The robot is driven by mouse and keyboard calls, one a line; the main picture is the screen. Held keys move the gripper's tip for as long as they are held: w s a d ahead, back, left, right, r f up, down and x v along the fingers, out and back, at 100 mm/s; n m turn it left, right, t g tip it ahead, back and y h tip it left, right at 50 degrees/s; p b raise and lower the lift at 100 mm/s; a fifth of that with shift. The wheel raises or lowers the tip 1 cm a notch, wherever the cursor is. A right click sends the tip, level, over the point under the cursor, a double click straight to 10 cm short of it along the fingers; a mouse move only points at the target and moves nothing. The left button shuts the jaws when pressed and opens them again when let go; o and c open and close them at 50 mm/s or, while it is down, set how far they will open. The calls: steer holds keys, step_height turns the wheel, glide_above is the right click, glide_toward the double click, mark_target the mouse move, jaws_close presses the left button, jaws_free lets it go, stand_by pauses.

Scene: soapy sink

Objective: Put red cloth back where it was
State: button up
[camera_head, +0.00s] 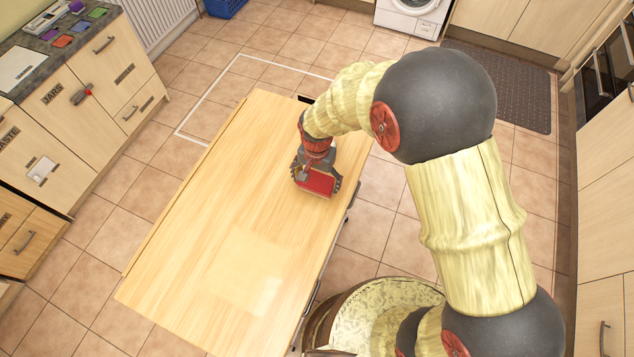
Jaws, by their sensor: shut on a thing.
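The red cloth (315,182) shows as a flat red piece at the end of my arm, over the far right part of the wooden table (215,215). My gripper (316,178) is shut on the red cloth, with its dark fingers at the cloth's left and right sides. I cannot tell whether the cloth touches the tabletop or hangs just above it. Part of the cloth is hidden by the gripper.
The rest of the tabletop is bare, with a paler square patch (245,270) near the front. A counter (45,45) at upper left holds several small coloured items. A blue crate (225,6), a washing machine (412,14) and a dark mat (505,85) lie beyond the table.

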steer(key=shift+f, duration=0.6)
steer(key=shift+f, duration=0.1)
steer(key=o, duration=1.1)
